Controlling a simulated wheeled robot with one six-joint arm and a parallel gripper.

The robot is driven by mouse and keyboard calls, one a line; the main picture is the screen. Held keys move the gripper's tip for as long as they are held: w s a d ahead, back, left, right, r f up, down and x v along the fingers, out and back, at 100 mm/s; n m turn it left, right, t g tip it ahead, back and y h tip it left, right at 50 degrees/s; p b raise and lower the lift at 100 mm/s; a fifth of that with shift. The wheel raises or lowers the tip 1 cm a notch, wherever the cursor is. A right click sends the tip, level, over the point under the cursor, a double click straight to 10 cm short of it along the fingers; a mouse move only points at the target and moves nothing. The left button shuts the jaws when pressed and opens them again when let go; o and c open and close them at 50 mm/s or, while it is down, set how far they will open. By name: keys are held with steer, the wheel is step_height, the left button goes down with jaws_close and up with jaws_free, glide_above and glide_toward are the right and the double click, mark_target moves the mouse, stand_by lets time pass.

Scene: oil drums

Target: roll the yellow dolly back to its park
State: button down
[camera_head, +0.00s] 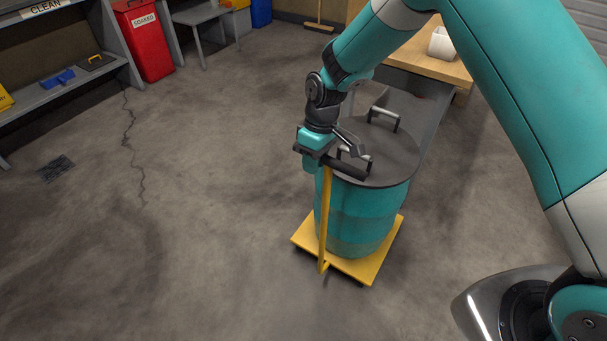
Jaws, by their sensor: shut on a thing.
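The yellow dolly (346,266) stands on the concrete floor right of the middle. Its yellow upright post (325,225) rises at the near left side to a dark crossbar handle (345,167). A teal drum (362,215) with a dark grey lid (398,152) and grey lid handles stands upright on the dolly. My gripper (326,154) is at the top of the post, shut on the dolly's dark handle. The fingers partly hide the handle. No marked park for the dolly can be made out in this view.
A wooden table (415,55) with a white container (441,43) stands behind the drum. A red "SOAKED" bin (146,45), a grey bench (200,14) and a "CLEAN" shelf (70,85) line the left. A floor grate (57,169) lies near the shelf.

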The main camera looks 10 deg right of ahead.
steer(key=shift+w+d+r, duration=0.15)
steer(key=shift+w+d, duration=0.6)
steer(key=shift+w, duration=0.3)
steer(key=c, duration=0.9)
jaws_free()
steer(key=shift+d, duration=0.15)
steer(key=r, duration=0.5)
steer(key=w+d+r, duration=0.1)
steer(key=r, duration=0.5)
steer(key=w+d+r, duration=0.1)
steer(key=r, duration=0.5)
steer(key=shift+w+d, duration=0.1)
steer(key=shift+w, duration=0.05)
